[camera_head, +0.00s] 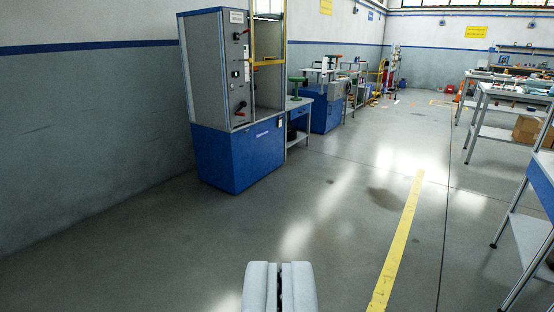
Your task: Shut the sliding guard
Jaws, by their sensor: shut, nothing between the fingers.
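The chair fatigue machine (238,155) stands against the left wall, a grey cabinet with a control panel (238,68) on a blue base. A yellow frame (252,42), which looks like the sliding guard, shows on its right-hand face. The upper part of that frame is cut off by the picture's top edge, and I cannot tell how far the guard is open. My gripper (279,268) is at the bottom middle, shut and empty, well apart from the machine.
A yellow floor line (402,240) runs along the right of the clear grey floor. Workbenches (510,92) stand on the right, with a cardboard box (527,130) on a lower shelf.

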